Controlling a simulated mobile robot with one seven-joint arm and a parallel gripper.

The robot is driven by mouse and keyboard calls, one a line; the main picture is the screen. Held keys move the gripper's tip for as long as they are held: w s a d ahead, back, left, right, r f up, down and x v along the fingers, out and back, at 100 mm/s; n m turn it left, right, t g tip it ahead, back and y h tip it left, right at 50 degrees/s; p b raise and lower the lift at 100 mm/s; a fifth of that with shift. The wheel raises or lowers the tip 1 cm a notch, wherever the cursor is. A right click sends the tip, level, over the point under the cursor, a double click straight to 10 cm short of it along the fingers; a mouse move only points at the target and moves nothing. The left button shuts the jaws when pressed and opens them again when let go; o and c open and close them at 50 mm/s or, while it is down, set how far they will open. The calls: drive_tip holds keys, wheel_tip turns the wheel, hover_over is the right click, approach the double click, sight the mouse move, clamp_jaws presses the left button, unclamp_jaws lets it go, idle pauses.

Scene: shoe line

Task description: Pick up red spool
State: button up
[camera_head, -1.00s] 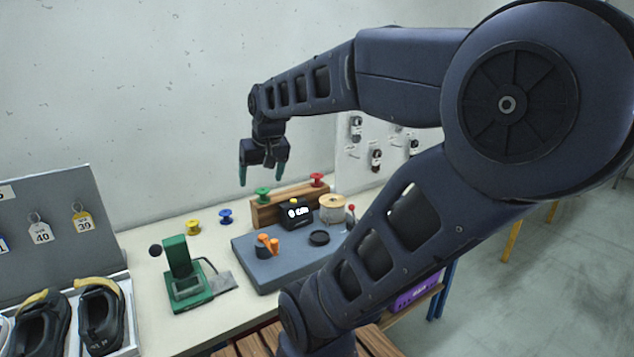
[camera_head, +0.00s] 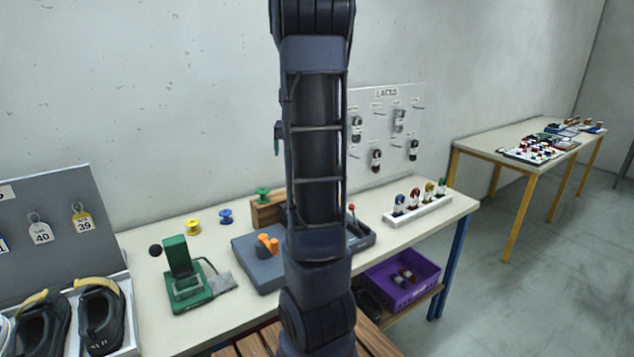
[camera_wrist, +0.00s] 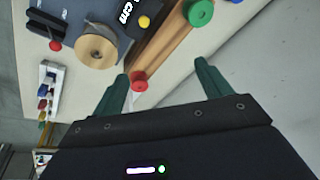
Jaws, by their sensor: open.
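The red spool (camera_wrist: 139,81) stands at the end of the wooden block (camera_wrist: 165,45) in the wrist view. In the head view my own arm hides it. My gripper (camera_wrist: 160,85) is open, with its two green fingers apart and pointing toward the block. The red spool shows between the fingers, closer to the left one, and nothing is held. In the head view only a bit of one green finger (camera_head: 277,140) shows beside my arm. A green spool (camera_head: 263,194) sits at the other end of the wooden block.
Blue (camera_head: 226,216) and yellow (camera_head: 194,227) spools stand on the table left of the block. A tan round roll (camera_wrist: 96,50) lies near the red spool. A lace board (camera_head: 385,125) stands behind, with a white lace rack (camera_head: 417,209) at right.

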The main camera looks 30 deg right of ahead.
drive_tip(key=w+d+f+m, duration=0.1)
drive_tip(key=w+d+f, duration=0.1)
drive_tip(key=d, duration=0.3)
drive_tip(key=w+d+f+m+g+h, duration=0.1)
drive_tip(key=w+d+f, duration=0.2)
drive_tip(key=d, duration=0.2)
drive_tip(key=w+d+f+m, duration=0.1)
drive_tip(key=w+d+f, duration=0.1)
drive_tip(key=d, duration=0.3)
drive_tip(key=shift+w+d+f+h, duration=0.1)
drive_tip(key=shift+w+f+h, duration=0.15)
drive_tip(key=shift+f+h, duration=0.25)
drive_tip(key=x, duration=1)
drive_tip(key=shift+s+f, duration=0.1)
drive_tip(key=shift+f, duration=0.35)
drive_tip(key=c, duration=1.1)
